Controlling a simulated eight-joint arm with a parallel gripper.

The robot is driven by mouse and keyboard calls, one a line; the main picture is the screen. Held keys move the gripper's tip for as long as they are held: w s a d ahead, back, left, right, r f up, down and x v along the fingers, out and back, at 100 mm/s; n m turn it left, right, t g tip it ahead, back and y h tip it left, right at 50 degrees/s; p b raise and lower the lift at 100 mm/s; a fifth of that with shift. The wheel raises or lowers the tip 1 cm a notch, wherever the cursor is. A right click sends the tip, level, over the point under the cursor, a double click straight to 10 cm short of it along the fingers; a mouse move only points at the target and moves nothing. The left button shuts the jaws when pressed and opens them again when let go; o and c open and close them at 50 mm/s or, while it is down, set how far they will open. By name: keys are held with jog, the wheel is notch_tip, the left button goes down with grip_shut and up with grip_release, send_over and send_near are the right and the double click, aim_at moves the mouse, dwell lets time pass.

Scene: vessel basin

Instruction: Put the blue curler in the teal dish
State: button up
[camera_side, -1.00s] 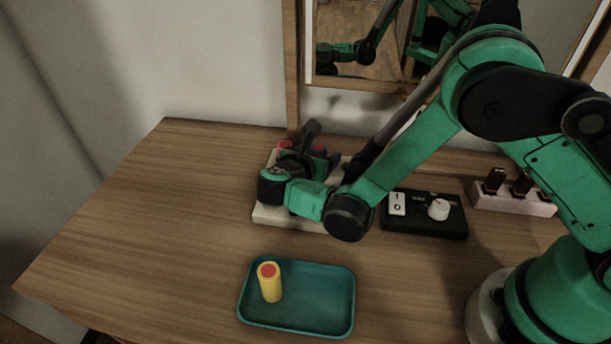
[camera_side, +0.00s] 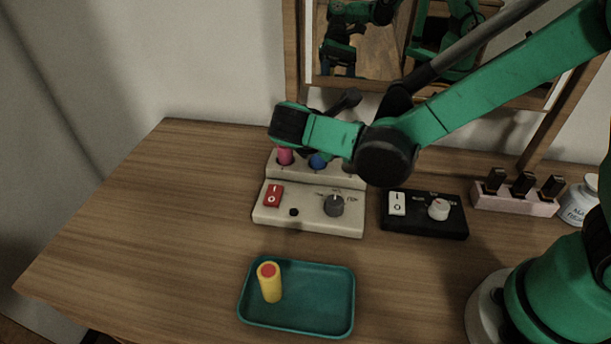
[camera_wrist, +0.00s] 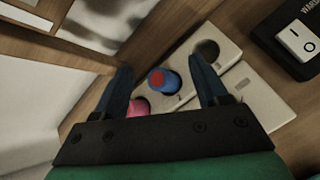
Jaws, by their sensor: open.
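The blue curler (camera_side: 318,161), with a red top, stands upright in the back row of the cream holder (camera_side: 262,213). It also shows in the wrist view (camera_wrist: 157,84). My gripper (camera_wrist: 162,65) is open and empty above the holder, its two dark fingers on either side of the blue curler in the wrist view, apart from it. In the side view my wrist hides part of the holder's back row, and the fingertips are hard to make out. The teal dish (camera_side: 320,322) lies at the front of the table, with a yellow curler (camera_side: 270,283) upright at its left.
A pink curler (camera_side: 285,156) stands left of the blue one in the holder. An empty round hole (camera_wrist: 207,50) is beside it. A black switch box (camera_side: 425,228), a pink block with dark bottles (camera_side: 515,203) and a white jar (camera_side: 578,203) stand right. A mirror (camera_side: 360,50) is behind.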

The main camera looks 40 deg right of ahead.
jog(key=s+d+r+m+y, duration=0.2)
jog(key=s+m+y, duration=0.2)
jog(key=m, duration=0.5)
jog(key=s+d+r+m+t+y, duration=0.1)
jog(key=s+d+r+m+y, duration=0.1)
jog(key=m, duration=0.7)
jog(key=s+d+y, duration=0.1)
jog(key=s+y, duration=0.1)
jog(key=s, duration=0.1)
jog(key=shift+s+d+r, duration=0.25)
jog(key=shift+s+d, duration=0.05)
jog(key=shift+o, duration=0.4)
jog(key=shift+s+m, duration=0.15)
jog(key=shift+m, duration=0.55)
